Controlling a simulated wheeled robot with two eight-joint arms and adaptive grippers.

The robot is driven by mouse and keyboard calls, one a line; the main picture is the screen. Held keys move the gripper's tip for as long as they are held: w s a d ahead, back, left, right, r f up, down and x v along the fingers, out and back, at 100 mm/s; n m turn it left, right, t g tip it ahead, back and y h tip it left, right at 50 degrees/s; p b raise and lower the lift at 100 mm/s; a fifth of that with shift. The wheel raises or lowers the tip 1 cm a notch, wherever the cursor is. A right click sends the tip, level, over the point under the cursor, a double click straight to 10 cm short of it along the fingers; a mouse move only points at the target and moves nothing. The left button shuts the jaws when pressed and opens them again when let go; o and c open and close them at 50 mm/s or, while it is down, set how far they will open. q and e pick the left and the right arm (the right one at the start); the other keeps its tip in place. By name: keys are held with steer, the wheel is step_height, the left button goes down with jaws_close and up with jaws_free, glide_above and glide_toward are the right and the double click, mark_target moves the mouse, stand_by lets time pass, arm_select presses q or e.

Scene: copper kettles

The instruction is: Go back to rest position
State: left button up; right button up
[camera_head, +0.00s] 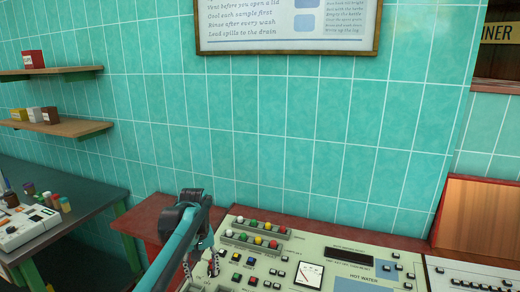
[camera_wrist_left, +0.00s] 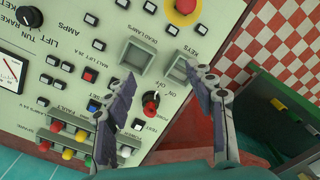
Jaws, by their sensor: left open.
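My left gripper (camera_wrist_left: 160,72) shows best in the left wrist view. Its two fingers are apart and nothing is between them. I cannot tell whether a finger touches the panel. In the head view my left arm comes up from the bottom over the panel's left end, and the panel (camera_head: 318,248) runs right from it. My right gripper is in neither view.
A red emergency button (camera_wrist_left: 186,6) stands up from the panel. A dark red ledge (camera_head: 150,222) lies left of the panel, against the teal tiled wall (camera_head: 290,120). A green bench (camera_head: 85,190) with a white device (camera_head: 28,228) stands at the left. A copper-coloured surface (camera_head: 480,220) is at the right.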

arm_select(q)
steer(key=s+r+m+t, duration=0.3)
steer(key=s+t, duration=0.1)
steer(key=s, duration=1.3)
steer(key=s+f+m+t, duration=0.1)
steer(key=s+f+t, duration=0.2)
steer(key=s+f, duration=0.3)
steer(key=s, duration=0.4)
steer(key=shift+s+a+m, duration=0.15)
steer(key=shift+a+m, duration=0.05)
steer(key=shift+m, duration=0.1)
